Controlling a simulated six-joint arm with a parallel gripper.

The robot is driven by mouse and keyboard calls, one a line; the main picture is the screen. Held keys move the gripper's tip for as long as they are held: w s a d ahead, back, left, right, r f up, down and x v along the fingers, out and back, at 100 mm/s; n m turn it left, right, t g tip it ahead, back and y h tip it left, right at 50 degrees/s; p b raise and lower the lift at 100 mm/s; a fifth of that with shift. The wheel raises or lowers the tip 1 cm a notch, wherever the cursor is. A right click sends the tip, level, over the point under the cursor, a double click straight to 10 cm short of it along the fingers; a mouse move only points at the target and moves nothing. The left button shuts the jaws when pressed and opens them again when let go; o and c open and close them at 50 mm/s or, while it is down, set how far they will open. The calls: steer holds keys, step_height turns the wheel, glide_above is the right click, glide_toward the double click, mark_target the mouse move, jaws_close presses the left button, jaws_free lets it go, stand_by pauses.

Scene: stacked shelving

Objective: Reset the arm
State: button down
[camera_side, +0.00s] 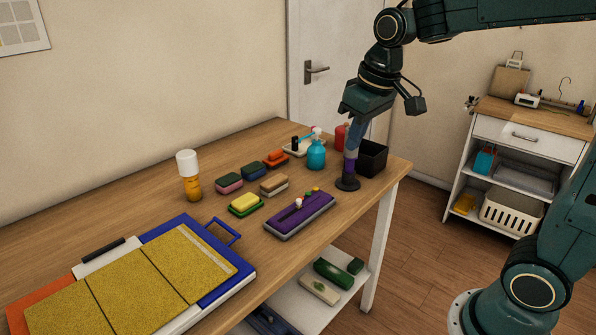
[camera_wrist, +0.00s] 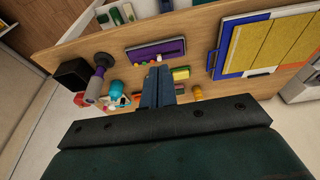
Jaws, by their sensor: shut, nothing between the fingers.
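My gripper (camera_side: 353,146) hangs pointing down over the far right end of the wooden table (camera_side: 235,288). Its two fingers are together with nothing between them. In the wrist view the shut fingers (camera_wrist: 157,74) reach toward the purple tray (camera_wrist: 156,51), apart from the things below. A tool with a purple and grey handle and a round black base (camera_side: 347,184) stands on the table. In the side view my fingers overlap its top. In the wrist view the tool (camera_wrist: 98,78) is clearly to the left of the fingers.
Near the tool are a black box (camera_side: 373,159), a blue bottle (camera_side: 316,155) and several sponges, including a yellow one (camera_side: 245,203). A white-capped bottle (camera_side: 190,177) stands farther left. A blue board with yellow panels (camera_side: 215,288) fills the front left. A white cart (camera_side: 457,170) stands right.

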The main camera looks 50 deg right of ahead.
steer(key=s+a+f+t, duration=0.1)
steer(key=s+a+t, duration=0.1)
steer(key=s, duration=1.4)
steer(key=shift+s+a+f, duration=0.2)
steer(key=shift+s+f, duration=0.05)
steer(key=shift+f, duration=0.1)
